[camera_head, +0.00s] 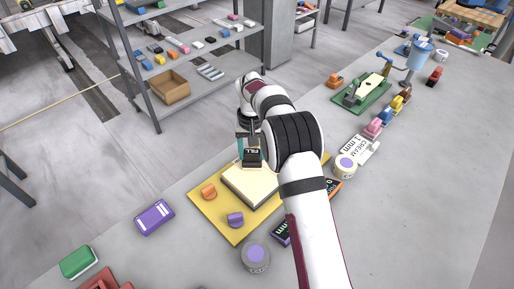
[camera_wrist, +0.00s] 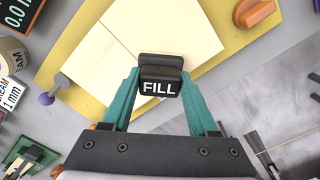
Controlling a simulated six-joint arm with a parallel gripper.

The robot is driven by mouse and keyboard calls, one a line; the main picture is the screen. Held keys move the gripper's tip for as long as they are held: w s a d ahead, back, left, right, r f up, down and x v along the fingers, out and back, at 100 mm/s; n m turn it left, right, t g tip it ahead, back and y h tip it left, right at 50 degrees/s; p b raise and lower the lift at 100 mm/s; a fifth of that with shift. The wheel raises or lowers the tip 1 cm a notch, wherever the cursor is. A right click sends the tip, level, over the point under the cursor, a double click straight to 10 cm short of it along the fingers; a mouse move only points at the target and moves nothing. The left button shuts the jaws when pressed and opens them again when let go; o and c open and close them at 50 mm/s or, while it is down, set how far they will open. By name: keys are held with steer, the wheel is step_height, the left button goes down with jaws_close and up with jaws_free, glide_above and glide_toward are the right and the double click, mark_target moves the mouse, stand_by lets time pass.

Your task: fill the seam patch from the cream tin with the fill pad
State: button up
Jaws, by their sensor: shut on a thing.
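My gripper (camera_head: 252,146) is shut on the black fill pad (camera_head: 252,159), held at the far edge of the cream slab (camera_head: 246,187). In the wrist view, the pad (camera_wrist: 160,84), marked FILL, sits between the teal fingers (camera_wrist: 160,72). It overlaps the slab (camera_wrist: 165,28); whether it touches is unclear. Thin seam lines cross the slab there, but the patch cannot be told clearly. The cream tin (camera_head: 345,166), with a purple disc on top, stands right of my arm beside a CREAM 1 mm card (camera_head: 361,148). Its side (camera_wrist: 12,58) shows at the wrist view's left.
The slab lies on a yellow board (camera_head: 216,213) with an orange clamp (camera_head: 208,191) and a purple clamp (camera_head: 236,219). A grey tin (camera_head: 255,257) stands in front. A dark display (camera_head: 281,233) is partly behind my arm.

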steer(key=shift+s+d+f, duration=0.1)
steer(key=shift+s+d, duration=0.6)
steer(key=shift+w+d, duration=1.4)
steer(key=shift+d, duration=0.1)
steer(key=shift+s+d+f, duration=0.1)
steer(key=shift+s+d, duration=0.6)
steer(key=shift+s+a, duration=1.4)
steer(key=shift+s, duration=0.15)
steer(key=shift+s+d, duration=0.65)
steer(key=shift+w+d, duration=1.4)
steer(key=shift+d, duration=0.1)
step_height(320, 180, up, 6)
